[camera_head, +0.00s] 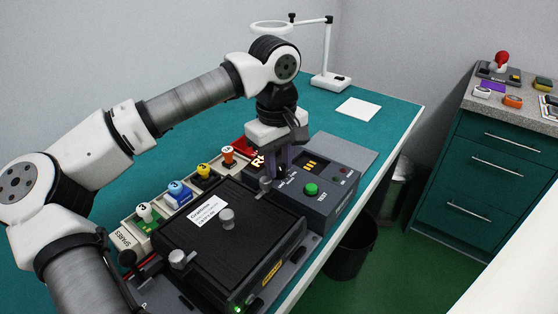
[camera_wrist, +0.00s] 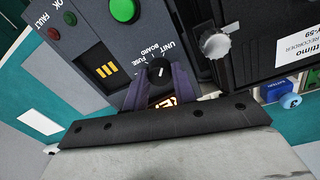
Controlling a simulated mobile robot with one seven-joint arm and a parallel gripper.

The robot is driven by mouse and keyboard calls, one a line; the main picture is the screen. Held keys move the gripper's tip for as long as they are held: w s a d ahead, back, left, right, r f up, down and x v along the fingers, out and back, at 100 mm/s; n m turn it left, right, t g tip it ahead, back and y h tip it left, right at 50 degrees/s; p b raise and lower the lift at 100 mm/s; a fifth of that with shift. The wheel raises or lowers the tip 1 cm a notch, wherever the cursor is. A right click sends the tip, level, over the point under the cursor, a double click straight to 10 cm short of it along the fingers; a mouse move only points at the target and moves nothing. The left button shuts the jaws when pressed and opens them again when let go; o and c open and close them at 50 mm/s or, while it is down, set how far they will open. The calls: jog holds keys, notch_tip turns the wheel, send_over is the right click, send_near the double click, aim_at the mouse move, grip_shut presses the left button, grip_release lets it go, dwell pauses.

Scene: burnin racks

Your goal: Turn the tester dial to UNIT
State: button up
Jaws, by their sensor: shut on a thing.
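The tester (camera_head: 335,205) is a dark grey box on the bench with a green TEST button (camera_head: 311,189) and an amber display. In the wrist view its dial (camera_wrist: 159,69) is a dark round knob with a white pointer line, among printed labels UNIT, BOARD and FUSE. The pointer slants toward the UNIT side, but I cannot tell exactly which label it meets. My gripper (camera_wrist: 161,85) has its purple fingers on both sides of the dial, shut on it. In the head view my gripper (camera_head: 281,165) points down at the tester and hides the dial.
A black recorder case (camera_head: 235,245) with silver knobs stands close beside the tester. A spares tray (camera_head: 128,240) with coloured-top parts lies behind it. A lamp (camera_head: 328,80) and white sheet (camera_head: 358,109) are at the bench's far end, where the bench is mostly clear.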

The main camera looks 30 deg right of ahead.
dwell(0.3)
jog(key=o, duration=1)
jog(key=shift+r, duration=0.15)
notch_tip(320, 180, up, 14)
jog(key=shift+a+f, duration=0.2)
jog(key=shift+a, duration=0.1)
